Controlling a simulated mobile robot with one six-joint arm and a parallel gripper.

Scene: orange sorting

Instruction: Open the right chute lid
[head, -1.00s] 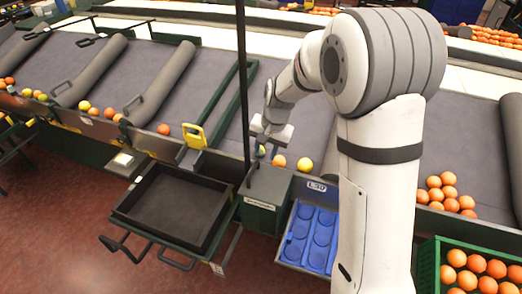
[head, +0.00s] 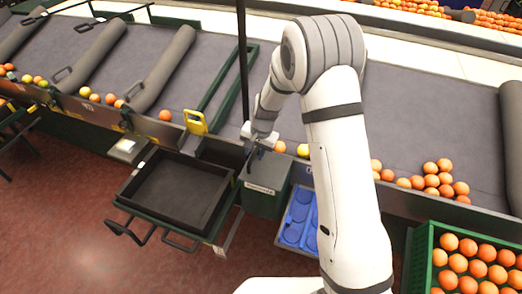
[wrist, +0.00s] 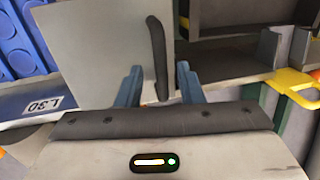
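A flat grey plate with a long black handle fills the upper left of the wrist view; I take the plate (wrist: 105,45) to be the right chute lid. It looks closed, lying on the green box (head: 264,200) in the head view. The black handle (wrist: 157,52) stands between the two blue fingers of my gripper (wrist: 160,80), with a gap on each side. The fingers are apart and hold nothing. In the head view my gripper (head: 256,146) is just above the box, and its fingertips are hard to make out.
An empty black tray (head: 128,192) is left of the box, and a blue tray (head: 297,222) is right of it. A yellow handle (head: 195,121) stands on the conveyor edge. A green crate of oranges (head: 421,262) is at the right. A dark pole (head: 243,60) rises behind my gripper.

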